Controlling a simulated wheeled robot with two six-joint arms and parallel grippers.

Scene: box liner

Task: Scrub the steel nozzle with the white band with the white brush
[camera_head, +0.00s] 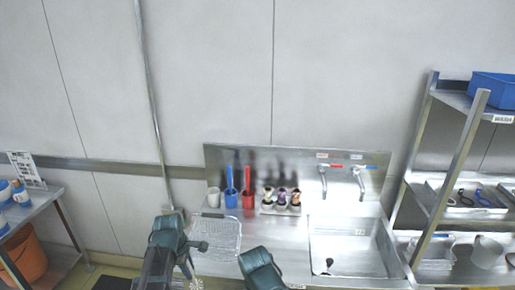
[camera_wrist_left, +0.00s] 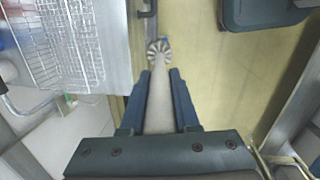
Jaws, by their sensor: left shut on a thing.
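My left gripper (camera_head: 187,268) is low in front of the counter's left part. In the left wrist view its fingers (camera_wrist_left: 160,88) are shut on the handle of the white brush (camera_wrist_left: 159,50), whose round striped pale bristle head sticks out beyond the fingertips. The brush head shows small in the head view (camera_head: 197,284). Several nozzles stand in a small rack (camera_head: 281,209) at the back of the counter, with differently coloured bands. They are too small to tell surely which has the white band. The right gripper is out of view; only part of my right arm shows.
A wire basket (camera_head: 216,235) lies on the counter left of the sink (camera_head: 346,257). Behind it stand a white cup (camera_head: 213,199), a blue cup (camera_head: 231,200) and a red cup (camera_head: 248,201), the latter two with brushes. Two taps (camera_head: 323,183) rise behind the sink. Shelving stands right.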

